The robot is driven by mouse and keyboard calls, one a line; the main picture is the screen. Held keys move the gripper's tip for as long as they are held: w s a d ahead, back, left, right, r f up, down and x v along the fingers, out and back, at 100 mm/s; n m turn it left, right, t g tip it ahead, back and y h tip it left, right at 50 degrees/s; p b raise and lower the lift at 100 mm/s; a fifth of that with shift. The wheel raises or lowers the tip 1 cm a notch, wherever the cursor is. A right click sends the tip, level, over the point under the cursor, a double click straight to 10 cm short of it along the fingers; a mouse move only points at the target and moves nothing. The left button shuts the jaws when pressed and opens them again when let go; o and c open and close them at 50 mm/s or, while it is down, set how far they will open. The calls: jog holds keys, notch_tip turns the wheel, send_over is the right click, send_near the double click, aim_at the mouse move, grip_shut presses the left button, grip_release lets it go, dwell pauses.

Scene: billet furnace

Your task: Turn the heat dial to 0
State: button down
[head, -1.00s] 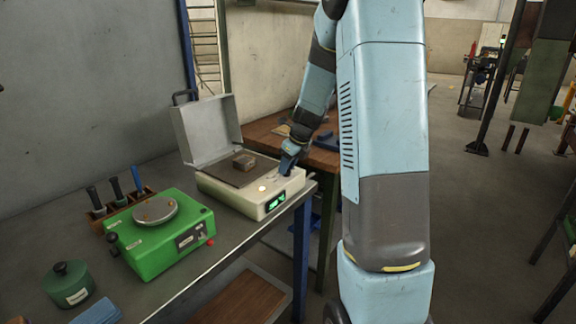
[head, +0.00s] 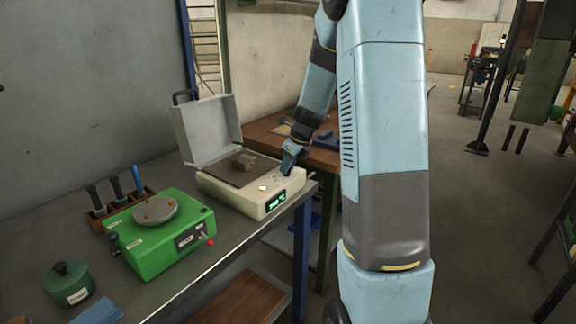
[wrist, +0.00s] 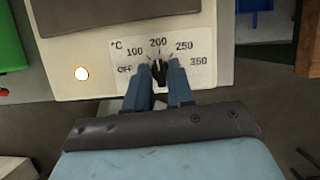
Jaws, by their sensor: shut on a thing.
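The heat dial (wrist: 159,71) is a small black knob with a white pointer line, on a white scale plate marked Off, 100, 200, 250 and 350 in °C. No plain 0 mark shows. The pointer is up, near 200. My gripper (wrist: 159,77) is shut on the dial, one blue finger on each side. In the head view my gripper (head: 287,170) is at the right of the cream furnace (head: 235,197), and the dial is mostly hidden there.
The furnace's grey lid (head: 208,128) stands open, and a small block (head: 244,163) lies on its plate. A lit round lamp (wrist: 82,73) and a green display (head: 276,201) are on the furnace. A green hotplate device (head: 160,240) stands left on the bench.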

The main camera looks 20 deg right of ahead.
jog(key=n, duration=0.2)
jog(key=n+y, duration=0.1)
jog(key=shift+w+d+n+g, duration=0.15)
jog(key=shift+n+g, duration=0.25)
jog(key=n+g+y, duration=0.1)
jog(key=n, duration=0.2)
jog(key=shift+w+n, duration=0.1)
jog(key=shift+n, duration=0.3)
jog(key=n+g, duration=0.2)
jog(key=n, duration=0.3)
jog(key=shift+w, duration=0.15)
jog(key=shift+n+g, duration=0.6)
jog(key=shift+n, duration=0.7)
jog(key=shift+f, duration=0.1)
jog(key=c, duration=1.2)
grip_release()
jog(key=shift+f, duration=0.1)
jog(key=shift+r, duration=0.2)
